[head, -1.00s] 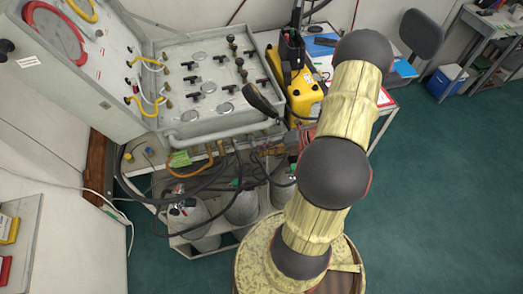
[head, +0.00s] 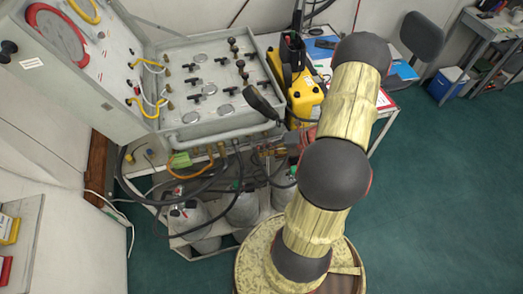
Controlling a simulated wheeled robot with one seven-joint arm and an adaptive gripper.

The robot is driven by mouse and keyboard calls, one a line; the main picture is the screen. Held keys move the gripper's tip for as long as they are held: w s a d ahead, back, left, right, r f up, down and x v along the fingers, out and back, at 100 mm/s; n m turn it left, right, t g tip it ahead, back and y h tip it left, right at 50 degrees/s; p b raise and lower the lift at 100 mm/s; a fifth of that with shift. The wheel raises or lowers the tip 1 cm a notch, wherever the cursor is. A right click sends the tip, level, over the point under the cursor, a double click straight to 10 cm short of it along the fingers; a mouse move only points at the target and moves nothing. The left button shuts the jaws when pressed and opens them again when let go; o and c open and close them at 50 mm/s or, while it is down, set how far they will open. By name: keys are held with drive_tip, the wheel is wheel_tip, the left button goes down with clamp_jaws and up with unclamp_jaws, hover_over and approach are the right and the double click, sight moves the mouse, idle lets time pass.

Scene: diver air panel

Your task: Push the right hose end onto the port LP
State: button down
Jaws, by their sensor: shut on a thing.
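The grey air panel (head: 220,117) has valves and gauges on its sloping top, and hoses run from below its front edge. My gripper (head: 262,152) is low at the right part of that front edge, partly hidden by my arm. It is shut on a hose end, which is too small and covered to make out clearly. Dark hoses (head: 240,165) hang close beside it. I cannot read the port labels, so I cannot pick out port LP or tell whether the hose end touches it.
Grey cylinders (head: 243,209) stand in a rack below the panel. An orange hose (head: 187,176) and a green tag (head: 180,160) are left of my gripper. A yellow case (head: 304,97) stands to the panel's right. Green floor lies open at right.

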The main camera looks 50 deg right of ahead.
drive_tip(key=c, duration=2.1)
unclamp_jaws()
drive_tip(key=shift+w+d, duration=0.2)
drive_tip(key=shift+w, duration=0.05)
drive_tip(key=o, duration=0.4)
drive_tip(key=shift+s, duration=0.1)
drive_tip(key=v, duration=1.2)
